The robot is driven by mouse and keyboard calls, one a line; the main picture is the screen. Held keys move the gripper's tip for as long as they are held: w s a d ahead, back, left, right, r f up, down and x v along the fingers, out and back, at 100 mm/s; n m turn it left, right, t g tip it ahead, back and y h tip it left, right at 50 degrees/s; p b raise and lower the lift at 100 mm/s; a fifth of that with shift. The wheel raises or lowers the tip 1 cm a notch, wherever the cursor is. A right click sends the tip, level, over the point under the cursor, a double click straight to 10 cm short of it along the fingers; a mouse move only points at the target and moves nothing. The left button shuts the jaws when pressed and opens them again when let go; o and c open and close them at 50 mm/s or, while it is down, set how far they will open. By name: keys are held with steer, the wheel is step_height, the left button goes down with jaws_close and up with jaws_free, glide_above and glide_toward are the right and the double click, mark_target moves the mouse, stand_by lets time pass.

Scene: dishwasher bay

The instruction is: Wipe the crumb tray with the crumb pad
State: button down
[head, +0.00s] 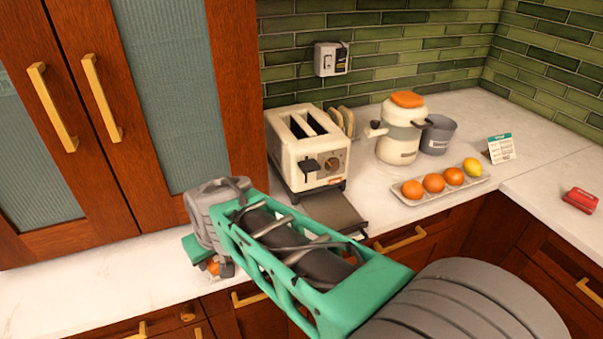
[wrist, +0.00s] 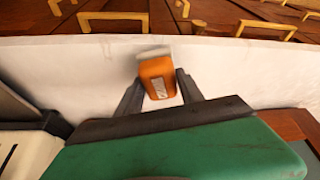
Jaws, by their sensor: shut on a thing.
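The crumb pad (wrist: 157,70) is a small orange block with a white label and a pale grey end. My gripper (wrist: 158,88) is shut on it, one dark finger on each side. In the head view my gripper (head: 220,268) is low over the counter, left of the toaster, with a bit of orange showing below it; whether the pad touches the counter is unclear. The crumb tray (head: 338,212) is a flat grey plate sticking out from under the cream toaster (head: 309,148). My arm hides part of its front. In the wrist view a dark edge at left looks like the tray (wrist: 25,110).
Right of the toaster are a cream jar (head: 400,140) with an orange block on top, a grey pot (head: 438,135), and a white tray (head: 412,201) of several fruits. A red item (head: 580,199) lies far right. Wooden cabinets (head: 160,100) stand at left. The counter's front edge is close.

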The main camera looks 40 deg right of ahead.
steer(key=shift+m, duration=0.5)
steer(key=d, duration=0.1)
steer(key=w+d+r, duration=0.1)
steer(key=d, duration=0.1)
steer(key=d+r, duration=0.1)
steer(key=d, duration=0.1)
steer(key=shift+w+p, duration=0.2)
steer(key=shift+p, duration=0.15)
steer(key=s+d+r+m+h+p, duration=0.1)
steer(key=s+d+r+m, duration=0.15)
steer(key=d, duration=0.85)
steer(key=s+d+r+m+h+p, duration=0.1)
steer(key=s+d+r, duration=0.25)
steer(key=d, duration=0.75)
steer(key=shift+n, duration=0.25)
steer(key=shift+w+f+b, duration=0.25)
steer(key=shift+f+b, duration=0.85)
steer(key=shift+f, duration=0.3)
steer(key=shift+w+f+b, duration=0.2)
steer(key=shift+f+b, duration=0.85)
steer(key=shift+f, duration=0.3)
steer(key=shift+f+b, duration=0.6)
steer(key=shift+f, duration=0.2)
